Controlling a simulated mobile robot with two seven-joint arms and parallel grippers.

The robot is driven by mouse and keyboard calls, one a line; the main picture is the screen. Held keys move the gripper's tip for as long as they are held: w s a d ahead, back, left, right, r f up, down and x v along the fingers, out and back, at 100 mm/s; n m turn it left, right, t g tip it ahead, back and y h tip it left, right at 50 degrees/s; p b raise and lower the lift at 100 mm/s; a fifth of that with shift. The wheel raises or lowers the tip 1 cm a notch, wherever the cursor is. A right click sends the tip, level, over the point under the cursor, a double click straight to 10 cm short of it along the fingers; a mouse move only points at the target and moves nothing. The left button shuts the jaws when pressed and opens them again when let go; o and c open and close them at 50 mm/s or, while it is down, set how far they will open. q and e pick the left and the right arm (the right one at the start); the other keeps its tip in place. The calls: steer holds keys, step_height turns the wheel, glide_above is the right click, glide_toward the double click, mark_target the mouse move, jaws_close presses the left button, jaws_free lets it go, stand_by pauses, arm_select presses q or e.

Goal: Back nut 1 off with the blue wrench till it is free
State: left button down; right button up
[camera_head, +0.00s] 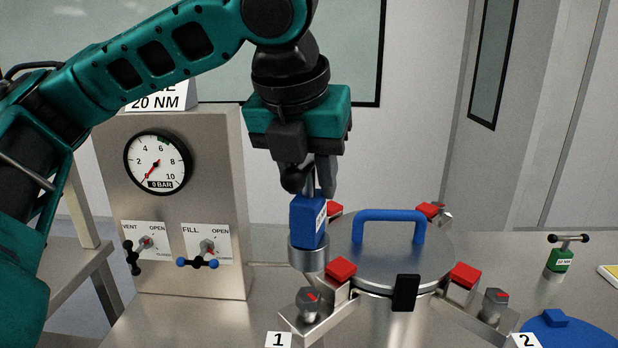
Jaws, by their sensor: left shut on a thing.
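My left gripper (309,187) points down and is shut on the upper end of the blue wrench (306,222). The wrench is upright, with a blue body, a white label and a wide silver socket at its lower end. Nut 1 (308,301) is a grey knob with a red mark on a metal arm at the vessel's front left, behind the label 1 (278,340). The socket appears above and behind nut 1, apart from it. My right gripper is not in view.
The round vessel lid (388,265) has a blue handle (388,216) and red blocks around it, one (341,270) close to the socket. Nut 2 (495,304) is at the front right. A green tool (558,262) stands further right. A gauge panel (215,150) rises at left.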

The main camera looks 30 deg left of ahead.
mark_target(310, 231)
arm_select(q)
steer(key=shift+r+m, duration=0.15)
steer(key=shift+m, duration=0.15)
stand_by(0.4)
steer(key=shift+f+b, duration=0.9)
steer(key=shift+f, duration=3.15)
steer(key=shift+n+p, duration=0.4)
steer(key=shift+p, duration=0.3)
steer(key=shift+n, duration=0.3)
